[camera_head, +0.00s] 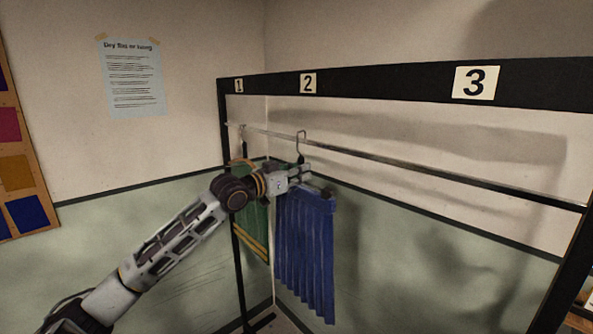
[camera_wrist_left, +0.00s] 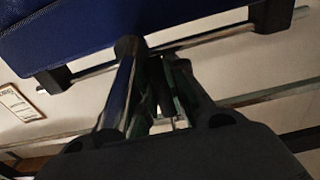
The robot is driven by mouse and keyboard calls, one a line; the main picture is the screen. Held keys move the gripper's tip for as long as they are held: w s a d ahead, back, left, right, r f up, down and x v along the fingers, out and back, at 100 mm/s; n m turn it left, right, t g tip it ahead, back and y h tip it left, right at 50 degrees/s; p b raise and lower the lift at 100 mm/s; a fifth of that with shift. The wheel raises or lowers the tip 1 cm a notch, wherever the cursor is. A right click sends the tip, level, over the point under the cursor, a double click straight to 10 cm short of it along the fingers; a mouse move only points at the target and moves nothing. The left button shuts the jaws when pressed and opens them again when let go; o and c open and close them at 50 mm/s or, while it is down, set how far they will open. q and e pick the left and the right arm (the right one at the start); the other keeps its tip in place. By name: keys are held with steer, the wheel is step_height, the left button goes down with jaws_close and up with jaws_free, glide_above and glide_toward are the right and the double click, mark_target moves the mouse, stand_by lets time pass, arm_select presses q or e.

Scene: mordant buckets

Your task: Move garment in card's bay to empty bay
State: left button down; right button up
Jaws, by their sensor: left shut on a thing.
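A blue pleated garment (camera_head: 306,250) hangs on a hanger whose hook (camera_head: 301,141) is at the rail under the number 2 plate (camera_head: 308,83). A green garment with yellow stripes (camera_head: 256,228) hangs under the number 1 plate (camera_head: 239,85), partly behind my arm. The bay under the number 3 plate (camera_head: 477,83) holds no garment. My left gripper (camera_head: 306,175) is at the blue garment's hanger, below the hook, and is shut on it. In the left wrist view the blue garment (camera_wrist_left: 70,25) fills the top left above the fingers (camera_wrist_left: 160,90). My right gripper is out of view.
The black rack's metal rail (camera_head: 430,172) runs clear to the right. A pale notice (camera_head: 132,80) is taped to the left wall; its small text is unreadable. A board with coloured squares (camera_head: 15,150) is at the far left. A framed paper (camera_wrist_left: 18,102) shows in the left wrist view.

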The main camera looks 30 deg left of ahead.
arm_select(q)
steer(key=shift+p+x, duration=0.45)
steer(key=shift+x, duration=0.4)
steer(key=shift+w+d+f, duration=0.25)
steer(key=shift+w+f, duration=0.4)
steer(key=shift+f, duration=0.3)
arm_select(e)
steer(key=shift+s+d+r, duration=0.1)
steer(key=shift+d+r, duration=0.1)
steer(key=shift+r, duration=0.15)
arm_select(q)
steer(key=c, duration=1.3)
jaws_free()
steer(key=shift+c, duration=0.2)
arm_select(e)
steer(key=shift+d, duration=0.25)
arm_select(q)
steer(key=shift+f, duration=0.15)
